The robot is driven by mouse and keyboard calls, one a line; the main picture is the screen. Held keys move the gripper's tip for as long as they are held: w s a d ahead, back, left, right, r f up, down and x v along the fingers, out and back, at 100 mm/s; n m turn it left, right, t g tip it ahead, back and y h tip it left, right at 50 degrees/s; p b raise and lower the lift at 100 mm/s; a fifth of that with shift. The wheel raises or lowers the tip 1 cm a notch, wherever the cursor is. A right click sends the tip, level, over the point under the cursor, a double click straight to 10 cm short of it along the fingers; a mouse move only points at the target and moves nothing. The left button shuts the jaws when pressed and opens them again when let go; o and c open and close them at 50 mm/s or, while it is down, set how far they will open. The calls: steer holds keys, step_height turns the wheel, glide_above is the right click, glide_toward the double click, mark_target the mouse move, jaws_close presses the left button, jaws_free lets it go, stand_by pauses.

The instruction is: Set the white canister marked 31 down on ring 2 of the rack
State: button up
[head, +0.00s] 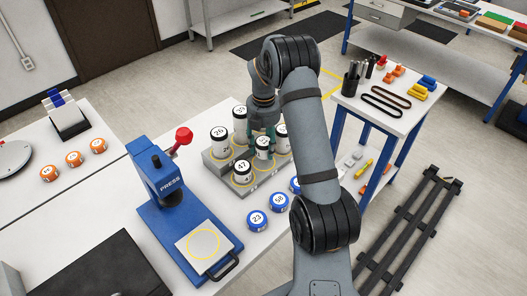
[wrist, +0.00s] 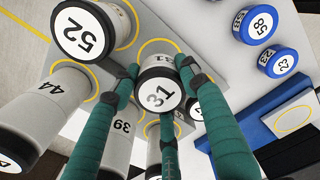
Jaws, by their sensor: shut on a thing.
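The white canister marked 31 (wrist: 152,97) is between the teal fingers of my gripper (wrist: 160,85) in the wrist view, its dark-rimmed lid facing the camera. My gripper (head: 264,125) is shut on it above the grey stepped rack (head: 215,165). A yellow ring shows partly beside the held canister in the wrist view. I cannot read ring numbers or tell whether its base touches the rack.
A blue press (head: 165,190) stands left of the rack. Blue discs, including 23 (head: 257,220) and 58 (head: 279,204), lie in front of it. Several orange discs (head: 73,158) lie at the left. Neighbouring canisters stand close around my fingers.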

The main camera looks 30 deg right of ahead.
mark_target(263, 152)
steer(key=shift+f+p, duration=0.65)
steer(key=shift+f, duration=1.35)
steer(key=shift+f, duration=0.1)
steer(key=o, duration=1.3)
steer(key=shift+c, duration=0.2)
steer(key=shift+w+r, duration=0.1)
steer(key=shift+r, duration=0.5)
step_height(263, 152, up, 11)
steer(key=shift+r+b, duration=0.1)
steer(key=shift+b, duration=0.55)
